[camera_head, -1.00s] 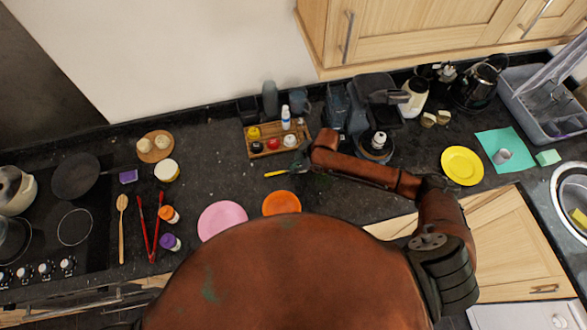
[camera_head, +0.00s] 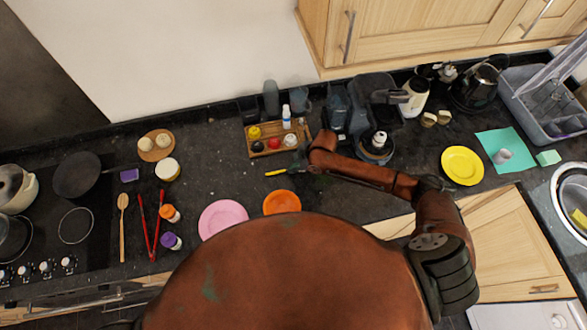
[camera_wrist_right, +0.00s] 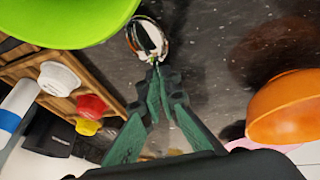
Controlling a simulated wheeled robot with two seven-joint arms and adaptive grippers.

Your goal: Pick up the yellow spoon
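The yellow spoon (camera_head: 275,173) lies on the dark counter in the head view, its yellow handle pointing left from my right gripper (camera_head: 301,161). In the right wrist view, its shiny metal bowl (camera_wrist_right: 147,38) shows just beyond the fingertips. My right gripper's green fingers (camera_wrist_right: 159,80) are drawn together at the spoon's neck and look shut on it. The fingers hide the handle in the wrist view, and the spoon seems to be at counter level. My left gripper is not in view.
A wooden tray (camera_head: 264,149) of condiments stands just behind the spoon. An orange bowl (camera_wrist_right: 290,108) is close on the other side. A green rounded thing (camera_wrist_right: 60,18) is near the spoon's bowl. A pink plate (camera_head: 222,217) lies front left. Counter left of the handle is clear.

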